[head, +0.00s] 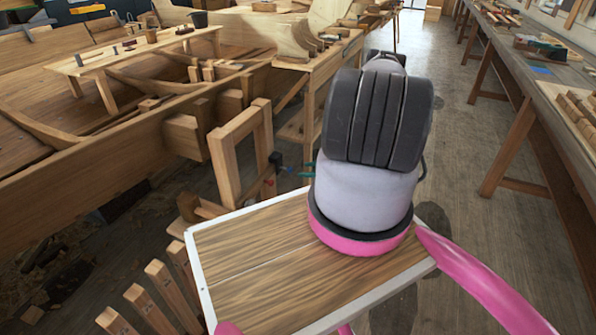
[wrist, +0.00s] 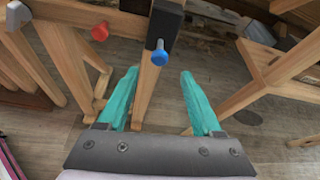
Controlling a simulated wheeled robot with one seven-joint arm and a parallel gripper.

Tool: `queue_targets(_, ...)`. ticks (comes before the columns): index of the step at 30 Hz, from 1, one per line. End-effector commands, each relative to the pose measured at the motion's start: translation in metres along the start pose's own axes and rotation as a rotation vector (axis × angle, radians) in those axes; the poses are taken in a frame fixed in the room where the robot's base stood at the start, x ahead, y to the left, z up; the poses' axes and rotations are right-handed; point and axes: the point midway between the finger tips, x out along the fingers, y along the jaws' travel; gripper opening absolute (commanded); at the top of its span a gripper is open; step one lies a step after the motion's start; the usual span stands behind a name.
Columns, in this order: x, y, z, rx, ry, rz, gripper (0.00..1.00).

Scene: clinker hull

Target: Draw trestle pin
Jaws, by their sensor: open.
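In the wrist view a blue-headed pin (wrist: 158,54) sticks out below a black block (wrist: 164,22) on a wooden trestle post (wrist: 147,92). A red-headed pin (wrist: 99,32) sits on the wood to its left. My gripper (wrist: 158,74) has two teal fingers, open and empty in the picture, one on each side of the post and the blue pin. I cannot tell how far the tips are from the pin. In the head view my arm hides most of the gripper; a bit of teal finger (head: 308,167) shows beside the wooden trestle frame (head: 240,150).
A grey knob (wrist: 17,13) is at the wrist view's upper left corner. The wooden boat hull (head: 90,165) fills the left of the head view. Cut wooden posts (head: 150,308) stand low at the left. A long workbench (head: 565,95) runs along the right, with open floor before it.

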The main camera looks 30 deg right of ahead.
Motion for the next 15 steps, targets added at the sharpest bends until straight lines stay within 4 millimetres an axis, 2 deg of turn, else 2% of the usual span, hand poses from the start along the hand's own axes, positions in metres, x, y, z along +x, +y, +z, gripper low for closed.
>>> queue_targets(3,-0.021,-0.001,0.0,0.001,0.001,-0.002,0.67)
queue_targets(6,-0.031,0.0,0.0,0.001,0.0,-0.001,0.67)
queue_targets(15,-0.038,0.0,0.0,0.0,0.0,0.0,0.67)
